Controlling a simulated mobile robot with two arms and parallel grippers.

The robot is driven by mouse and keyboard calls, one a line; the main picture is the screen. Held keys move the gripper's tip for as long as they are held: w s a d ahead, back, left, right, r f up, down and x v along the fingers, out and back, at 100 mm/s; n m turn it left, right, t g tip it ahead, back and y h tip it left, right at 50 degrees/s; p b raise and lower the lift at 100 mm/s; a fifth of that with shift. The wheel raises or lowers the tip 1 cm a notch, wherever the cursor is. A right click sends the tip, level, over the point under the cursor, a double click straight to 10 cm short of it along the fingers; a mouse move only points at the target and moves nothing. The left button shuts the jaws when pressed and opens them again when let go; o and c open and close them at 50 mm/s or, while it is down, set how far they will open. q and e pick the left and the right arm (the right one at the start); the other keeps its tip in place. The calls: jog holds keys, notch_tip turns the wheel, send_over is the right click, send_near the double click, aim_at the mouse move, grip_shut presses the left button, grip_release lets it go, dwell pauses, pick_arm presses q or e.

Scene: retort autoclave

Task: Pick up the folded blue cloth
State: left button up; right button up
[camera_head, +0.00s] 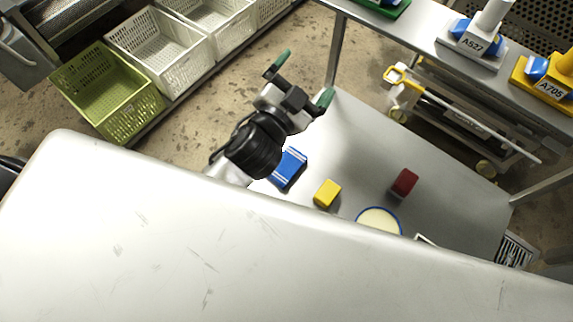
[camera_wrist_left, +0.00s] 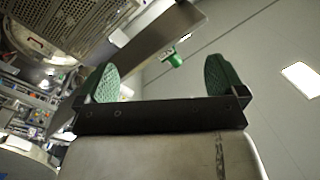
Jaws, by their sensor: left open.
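The folded blue cloth (camera_head: 289,168) with white stripes lies on the lower metal shelf (camera_head: 350,125) in the head view. My left arm and gripper cover part of its upper left side. My left gripper (camera_head: 303,80) is above and beyond the cloth in the picture, with its green-tipped fingers spread wide and nothing between them. In the left wrist view the gripper (camera_wrist_left: 162,82) also shows open and empty, facing up toward the ceiling and machinery. The cloth does not show in the wrist view. My right gripper is not in view.
A yellow block (camera_head: 327,193), a red block (camera_head: 404,182) and a blue-rimmed round dish (camera_head: 379,220) share the shelf. A white upper surface (camera_head: 200,240) fills the foreground and overhangs it. Green (camera_head: 105,95) and white crates (camera_head: 160,50) stand at left.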

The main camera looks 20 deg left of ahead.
pick_arm(q)
jog(key=s+d+r+m+g+h, duration=0.15)
jog(key=d+r+m+h, duration=0.35)
jog(key=d+m+h, duration=0.5)
jog(key=s+d+f+m+g+h, duration=0.3)
jog(key=s+d+m+g+h, duration=0.25)
jog(key=m+g, duration=0.7)
jog(key=m+g+y, duration=0.6)
jog(key=m+y, duration=0.3)
jog(key=y, duration=1.1)
send_near(287, 165)
notch_tip(287, 165, down, 4)
jog(key=shift+s+a+p, duration=0.1)
jog(key=shift+s+p, duration=0.1)
jog(key=shift+p, duration=0.45)
jog(key=f, duration=0.1)
jog(key=f+p, duration=0.1)
jog(key=f, duration=0.1)
jog(key=s+f+p, duration=0.1)
jog(key=f, duration=0.1)
jog(key=shift+a+f, duration=0.1)
jog(key=shift+f, duration=0.45)
